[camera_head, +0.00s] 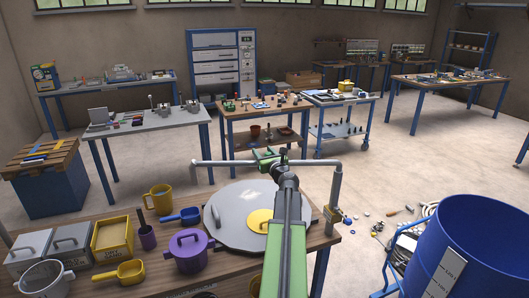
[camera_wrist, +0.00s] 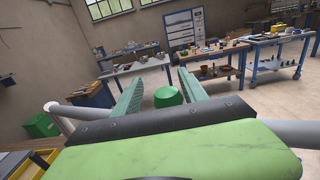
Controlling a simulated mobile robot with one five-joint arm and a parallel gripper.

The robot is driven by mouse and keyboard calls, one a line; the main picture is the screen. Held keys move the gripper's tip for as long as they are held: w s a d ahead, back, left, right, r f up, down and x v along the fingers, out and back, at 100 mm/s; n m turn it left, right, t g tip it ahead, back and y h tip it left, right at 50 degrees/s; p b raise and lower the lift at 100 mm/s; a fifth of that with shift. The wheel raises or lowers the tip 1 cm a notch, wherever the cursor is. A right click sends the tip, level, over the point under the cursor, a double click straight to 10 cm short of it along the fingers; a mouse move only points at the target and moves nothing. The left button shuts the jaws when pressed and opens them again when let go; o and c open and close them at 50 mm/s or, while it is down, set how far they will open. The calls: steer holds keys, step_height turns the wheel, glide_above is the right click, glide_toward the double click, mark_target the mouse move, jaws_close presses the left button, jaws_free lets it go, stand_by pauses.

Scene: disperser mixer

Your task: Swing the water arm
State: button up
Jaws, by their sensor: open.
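The water arm (camera_head: 232,162) is a grey pipe above the bench. It runs level from an upright post (camera_head: 334,196) on the right to a down-turned end on the left. My gripper (camera_head: 268,154) is over the pipe's middle, and my arm hides part of the pipe. In the wrist view the pipe (camera_wrist: 296,134) passes behind my gripper body. My gripper's two green fingers (camera_wrist: 160,88) are apart. A green round-topped piece (camera_wrist: 167,97) shows between them; I cannot tell whether it belongs to the water arm or is touched.
A grey round lid (camera_head: 228,218) with a yellow hatch lies under the pipe. A purple pot (camera_head: 188,250), yellow mug (camera_head: 160,199) and scoops stand left on the bench. A large blue drum (camera_head: 480,245) stands right. The floor beyond the bench is mostly open.

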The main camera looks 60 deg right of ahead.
steer(key=shift+s+d, duration=0.15)
steer(key=shift+s, duration=0.05)
steer(key=shift+c, duration=0.2)
steer(key=shift+s+d, duration=0.1)
steer(key=shift+d, duration=0.05)
jaws_close()
stand_by(1.0)
